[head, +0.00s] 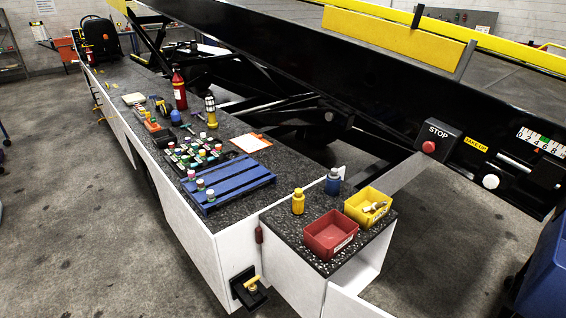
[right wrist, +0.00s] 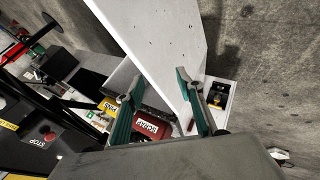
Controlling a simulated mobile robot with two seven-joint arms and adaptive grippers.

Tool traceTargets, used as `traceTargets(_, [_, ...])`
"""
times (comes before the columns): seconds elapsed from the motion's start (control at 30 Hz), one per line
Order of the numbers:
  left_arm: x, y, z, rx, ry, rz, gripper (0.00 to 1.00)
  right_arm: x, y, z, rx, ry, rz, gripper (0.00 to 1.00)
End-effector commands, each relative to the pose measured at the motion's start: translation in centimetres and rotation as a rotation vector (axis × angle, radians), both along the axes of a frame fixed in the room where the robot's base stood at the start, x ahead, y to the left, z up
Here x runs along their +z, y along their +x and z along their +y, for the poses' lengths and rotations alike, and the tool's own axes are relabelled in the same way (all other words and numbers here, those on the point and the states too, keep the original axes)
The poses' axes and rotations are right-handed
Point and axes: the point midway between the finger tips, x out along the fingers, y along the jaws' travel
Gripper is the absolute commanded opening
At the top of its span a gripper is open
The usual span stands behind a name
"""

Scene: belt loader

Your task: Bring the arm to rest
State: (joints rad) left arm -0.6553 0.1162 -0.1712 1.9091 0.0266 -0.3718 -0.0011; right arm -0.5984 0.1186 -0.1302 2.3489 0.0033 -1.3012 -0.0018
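My right gripper (right wrist: 165,102) shows in the right wrist view, with its two green-padded fingers apart and nothing between them close by. It is raised away from the loader, and the red bin (right wrist: 151,127) lies beyond and below the fingers. Neither gripper shows in the head view. My left gripper is not in any view. The red bin (head: 332,234) and a yellow bin (head: 368,205) with small parts in it stand on the near dark worktop (head: 292,244).
A STOP button (head: 429,147) sits on the black conveyor side at right. The concrete floor (head: 90,230) at left is clear.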

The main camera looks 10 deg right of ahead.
Motion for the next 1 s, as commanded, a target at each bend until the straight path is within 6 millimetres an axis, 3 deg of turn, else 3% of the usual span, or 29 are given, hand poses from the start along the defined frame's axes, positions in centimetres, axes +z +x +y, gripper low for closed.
traceTargets(0.3, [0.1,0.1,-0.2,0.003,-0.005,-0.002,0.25,-8.3,0.2,6.9,0.023,0.329,-0.113,0.37])
traceTargets(0.43, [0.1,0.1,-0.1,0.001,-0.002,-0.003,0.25,-10.4,-0.4,8.8,0.007,0.451,-0.164,0.37])
traceTargets(0.6, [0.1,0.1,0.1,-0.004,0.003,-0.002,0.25,-11.7,-1.0,10.0,-0.011,0.541,-0.207,0.37])
traceTargets(1.0, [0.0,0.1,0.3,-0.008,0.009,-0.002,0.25,-11.8,-1.0,10.2,-0.016,0.561,-0.220,0.37])
